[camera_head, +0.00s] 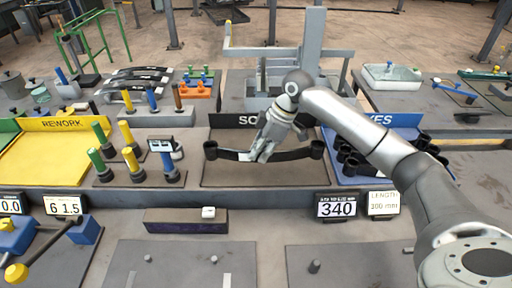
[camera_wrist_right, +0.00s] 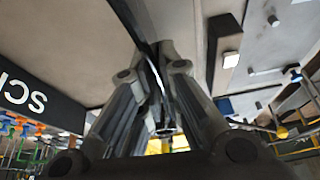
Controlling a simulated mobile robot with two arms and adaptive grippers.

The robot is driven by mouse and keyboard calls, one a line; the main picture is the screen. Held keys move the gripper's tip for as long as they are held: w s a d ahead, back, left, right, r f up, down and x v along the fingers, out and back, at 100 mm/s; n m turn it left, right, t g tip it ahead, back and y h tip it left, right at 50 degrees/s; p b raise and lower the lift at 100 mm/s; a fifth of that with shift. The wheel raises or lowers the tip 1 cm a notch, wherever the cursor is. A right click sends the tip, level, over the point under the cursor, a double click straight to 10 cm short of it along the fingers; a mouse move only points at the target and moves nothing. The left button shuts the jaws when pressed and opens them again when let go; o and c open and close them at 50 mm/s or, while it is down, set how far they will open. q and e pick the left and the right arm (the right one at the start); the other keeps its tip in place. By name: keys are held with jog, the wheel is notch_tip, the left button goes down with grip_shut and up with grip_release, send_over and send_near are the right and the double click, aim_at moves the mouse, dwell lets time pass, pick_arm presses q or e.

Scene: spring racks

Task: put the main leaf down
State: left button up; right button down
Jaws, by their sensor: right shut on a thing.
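The main leaf (camera_head: 287,155) is a dark, slightly curved bar with a rolled eye at each end. In the head view it lies crosswise over the grey mat (camera_head: 250,177) in front of the black sign beginning "SC" (camera_head: 232,120). My right gripper (camera_head: 257,154) is shut on the leaf near its middle and points down. Whether the leaf touches the mat or hangs just above it, I cannot tell. In the right wrist view the closed fingers (camera_wrist_right: 155,55) hold the thin edge of the leaf. My left gripper is not in view.
Left are colored posts (camera_head: 128,150) and a yellow rework mat (camera_head: 45,155). Right is a blue tray (camera_head: 352,178) with several black cylindrical pieces. A grey frame (camera_head: 310,60) stands behind. Displays (camera_head: 336,207) and a dark purple block (camera_head: 170,220) line the front.

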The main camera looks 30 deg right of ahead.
jog(key=shift+w+d+f, duration=0.35)
jog(key=shift+w+f, duration=0.15)
jog(key=shift+f+p, duration=0.35)
jog(key=shift+p, duration=0.1)
notch_tip(320, 180, down, 2)
jog(key=shift+p, duration=0.45)
jog(key=shift+w+d+f, duration=0.1)
jog(key=shift+f, duration=0.2)
jog(key=c, duration=2)
grip_release()
jog(key=shift+f, duration=0.25)
jog(key=o, duration=0.4)
jog(key=shift+s, duration=0.2)
